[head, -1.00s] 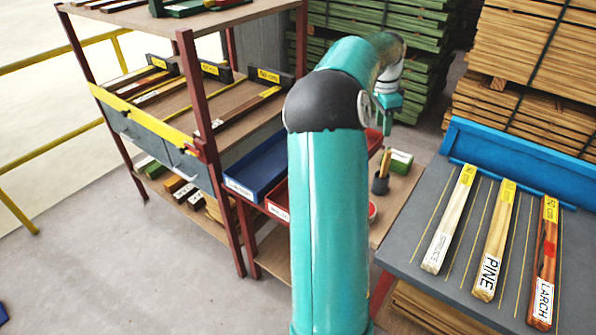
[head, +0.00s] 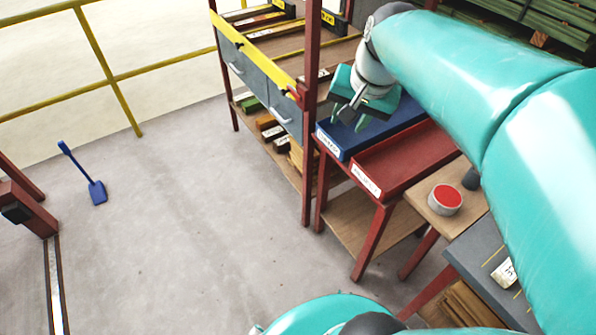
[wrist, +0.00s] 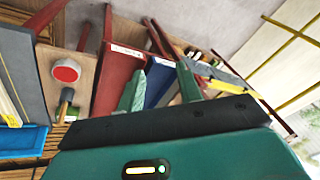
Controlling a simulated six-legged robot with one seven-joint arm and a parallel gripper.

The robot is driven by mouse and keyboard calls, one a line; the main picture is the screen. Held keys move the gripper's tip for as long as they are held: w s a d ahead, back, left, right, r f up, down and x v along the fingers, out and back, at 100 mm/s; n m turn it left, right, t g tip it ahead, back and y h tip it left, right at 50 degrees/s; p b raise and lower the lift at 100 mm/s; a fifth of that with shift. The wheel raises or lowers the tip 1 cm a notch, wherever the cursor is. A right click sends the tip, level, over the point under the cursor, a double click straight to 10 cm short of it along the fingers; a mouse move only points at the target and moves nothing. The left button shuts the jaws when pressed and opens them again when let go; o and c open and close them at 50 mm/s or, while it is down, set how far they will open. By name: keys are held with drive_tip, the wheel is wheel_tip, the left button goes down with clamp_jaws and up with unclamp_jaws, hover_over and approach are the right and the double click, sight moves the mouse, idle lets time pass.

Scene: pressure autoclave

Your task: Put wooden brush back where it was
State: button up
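My gripper (head: 350,118) hangs over the blue tray (head: 343,153) beside the shelf rack. In the wrist view, the two green fingers of my gripper (wrist: 160,84) are spread apart with nothing seen between them. In the head view, the cup (head: 471,180) is mostly hidden by my arm and the handle is not visible.
A red tray (head: 405,160) lies beside the blue tray. A tin with a red top (head: 446,198) stands on the wooden bench (head: 424,199). The red-posted rack (head: 308,120) with grey drawers is at the left. A blue shovel (head: 95,188) lies on open floor.

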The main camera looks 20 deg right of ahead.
drive_tip(key=s+a+f+n+t, duration=0.1)
drive_tip(key=s+a+f+n, duration=0.2)
drive_tip(key=s+a+n, duration=0.5)
drive_tip(key=a, duration=0.5)
drive_tip(key=shift+a+f+t, duration=0.2)
drive_tip(key=shift+t, duration=0.1)
